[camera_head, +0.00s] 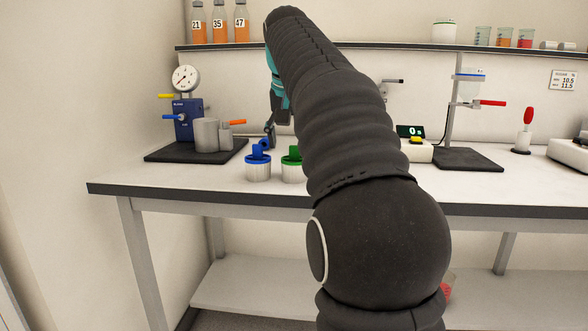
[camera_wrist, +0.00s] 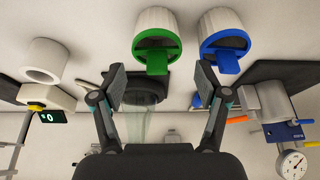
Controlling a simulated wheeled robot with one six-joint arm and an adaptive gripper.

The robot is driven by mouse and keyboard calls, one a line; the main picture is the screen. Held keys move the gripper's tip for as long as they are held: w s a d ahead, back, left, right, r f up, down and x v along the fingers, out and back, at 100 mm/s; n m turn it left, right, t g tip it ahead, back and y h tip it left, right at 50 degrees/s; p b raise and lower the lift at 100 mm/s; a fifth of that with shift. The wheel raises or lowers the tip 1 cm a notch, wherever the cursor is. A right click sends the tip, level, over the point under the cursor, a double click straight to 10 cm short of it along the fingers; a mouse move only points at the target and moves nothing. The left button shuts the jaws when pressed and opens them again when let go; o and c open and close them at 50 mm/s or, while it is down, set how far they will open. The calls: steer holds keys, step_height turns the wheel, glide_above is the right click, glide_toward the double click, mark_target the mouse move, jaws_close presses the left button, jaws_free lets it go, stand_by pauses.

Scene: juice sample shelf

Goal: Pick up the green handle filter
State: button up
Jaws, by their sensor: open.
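The green handle filter (camera_head: 292,166) stands upright on the table near its front edge, a white ribbed body with a green top and handle. My arm partly covers its right side in the head view. In the wrist view the green handle filter (camera_wrist: 156,42) is at the top, just beyond my open fingertips and roughly between their lines. My gripper (camera_wrist: 162,74) is open and empty. In the head view part of my gripper (camera_head: 269,136) shows above and behind the filters, mostly hidden by the arm. A similar blue handle filter (camera_head: 258,164) stands just left of the green one.
A pump with a gauge (camera_head: 187,112) sits on a dark base at the left. A scale (camera_head: 411,146) and a stand (camera_head: 455,110) are at the right. In the wrist view a clear vessel with a dark part (camera_wrist: 145,90) shows between my fingers. Bottles line the shelf (camera_head: 225,47).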

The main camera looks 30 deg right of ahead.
mark_target(294, 154)
steer(key=shift+d+b+x, duration=0.2)
steer(key=shift+b+x, duration=0.1)
steer(key=shift+x, duration=2.65)
steer(key=shift+r, duration=0.1)
steer(key=c, duration=0.7)
